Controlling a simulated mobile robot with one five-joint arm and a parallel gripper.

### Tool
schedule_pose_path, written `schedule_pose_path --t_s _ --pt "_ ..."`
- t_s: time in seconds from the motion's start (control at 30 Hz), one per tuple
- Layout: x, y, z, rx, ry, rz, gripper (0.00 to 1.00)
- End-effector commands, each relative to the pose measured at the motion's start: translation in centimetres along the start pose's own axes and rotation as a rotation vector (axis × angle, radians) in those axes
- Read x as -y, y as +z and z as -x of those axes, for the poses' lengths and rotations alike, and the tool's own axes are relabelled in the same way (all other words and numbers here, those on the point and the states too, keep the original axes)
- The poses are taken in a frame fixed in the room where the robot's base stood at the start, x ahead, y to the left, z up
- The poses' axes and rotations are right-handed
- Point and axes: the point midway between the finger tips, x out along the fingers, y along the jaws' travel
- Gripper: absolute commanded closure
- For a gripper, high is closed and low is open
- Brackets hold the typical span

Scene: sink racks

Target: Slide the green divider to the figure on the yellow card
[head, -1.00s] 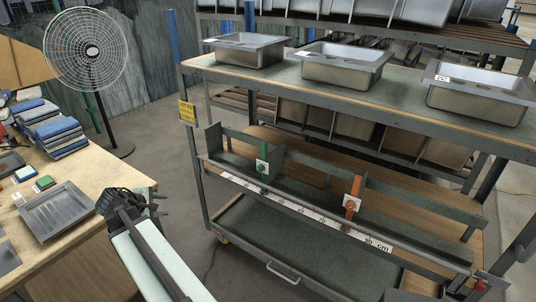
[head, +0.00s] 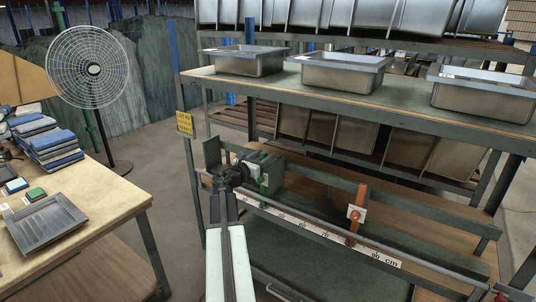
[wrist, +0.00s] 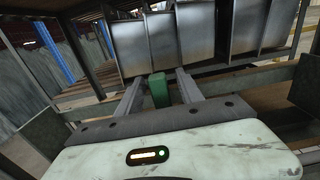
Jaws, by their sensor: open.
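The green divider (head: 264,182) stands on the rail of the cart's middle shelf, partly hidden by my gripper (head: 262,163). In the wrist view, the top of the green divider (wrist: 158,90) shows between the two fingers of my gripper (wrist: 160,78). The fingers are apart, one to each side of it; I cannot tell whether either touches it. The yellow card (head: 185,123) hangs on the cart's left post; its writing is too small to read. A scale strip (head: 310,229) in cm runs along the rail, partly hidden by my arm on the left.
An orange divider (head: 357,208) stands on the same rail to the right. Metal sinks (head: 345,74) sit on the shelf above. A workbench (head: 115,205) with a tray and folded cloths is at left, with a fan (head: 88,68) behind it. The rail between the dividers looks clear.

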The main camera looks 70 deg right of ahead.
Motion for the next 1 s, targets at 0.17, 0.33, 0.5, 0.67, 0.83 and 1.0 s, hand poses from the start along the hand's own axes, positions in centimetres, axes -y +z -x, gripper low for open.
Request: schedule_pose_path --t_s 0.17,0.33,0.5,0.67,0.83,1.0 --pt "-0.1 0.0 -3.0 0.000 -0.001 -0.001 0.56" --pt "0.0 0.0 -3.2 -0.001 0.001 -0.001 0.56" --pt "0.0 0.0 -3.2 -0.001 0.000 -0.002 0.79" --pt "0.0 0.0 -3.2 -0.001 0.000 -0.002 1.00" --pt "0.0 0.0 -3.2 -0.001 0.000 -0.002 1.00" --pt "0.0 0.0 -3.2 -0.001 0.000 -0.002 1.00"
